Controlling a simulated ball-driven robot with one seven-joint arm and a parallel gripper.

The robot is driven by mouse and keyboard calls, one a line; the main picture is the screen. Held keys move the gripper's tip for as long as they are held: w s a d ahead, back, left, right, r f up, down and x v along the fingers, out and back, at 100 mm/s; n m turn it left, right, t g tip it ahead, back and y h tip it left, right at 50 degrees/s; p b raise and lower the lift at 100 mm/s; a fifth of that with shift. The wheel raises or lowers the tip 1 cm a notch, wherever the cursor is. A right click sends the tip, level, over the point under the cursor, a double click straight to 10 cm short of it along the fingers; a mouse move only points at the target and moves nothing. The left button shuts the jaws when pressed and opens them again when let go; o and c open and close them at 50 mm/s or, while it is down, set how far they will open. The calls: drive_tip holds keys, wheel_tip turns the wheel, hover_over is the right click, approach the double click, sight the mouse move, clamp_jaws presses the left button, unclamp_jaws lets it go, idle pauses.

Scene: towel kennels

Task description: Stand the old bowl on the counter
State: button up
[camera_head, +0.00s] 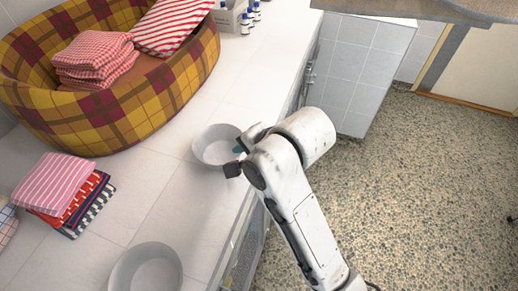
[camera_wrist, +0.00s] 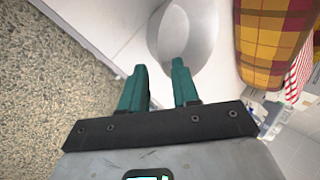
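A pale grey-white bowl (camera_head: 218,145) is upright at the counter's front edge, and seems to rest on the white tiled counter (camera_head: 165,205). My gripper (camera_head: 239,150) is at its right side, partly hidden by my wrist. In the wrist view the two green fingers (camera_wrist: 160,68) are apart. The right fingertip overlaps the near rim of the bowl (camera_wrist: 187,32), and the left one is outside it. I cannot tell whether they touch it. A second, similar bowl (camera_head: 146,270) stands nearer on the counter. I cannot tell which bowl is the old one.
A plaid pet bed (camera_head: 135,115) with folded towels (camera_head: 95,58) fills the back left. A stack of striped cloths (camera_head: 62,193) lies at left. A box with small bottles (camera_head: 230,16) is at the back. Counter between the bowls is clear; speckled floor (camera_head: 420,190) lies right.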

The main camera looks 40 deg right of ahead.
drive_tip(key=v, duration=0.8)
drive_tip(key=shift+s+d+r, duration=0.1)
drive_tip(key=shift+s, duration=0.05)
drive_tip(key=s+d+f+n+g+h, duration=0.1)
drive_tip(key=s+d+f+n+g, duration=0.2)
drive_tip(key=s+f+n, duration=0.4)
drive_tip(key=s+d+f+n+g, duration=0.3)
drive_tip(key=s+f+n, duration=0.4)
drive_tip(key=s+f, duration=0.5)
wheel_tip(320, 180, down, 5)
drive_tip(key=shift+s+d+n+g+h, duration=0.25)
drive_tip(key=shift+s+n+g+h, duration=0.05)
drive_tip(key=shift+s+n+h, duration=0.1)
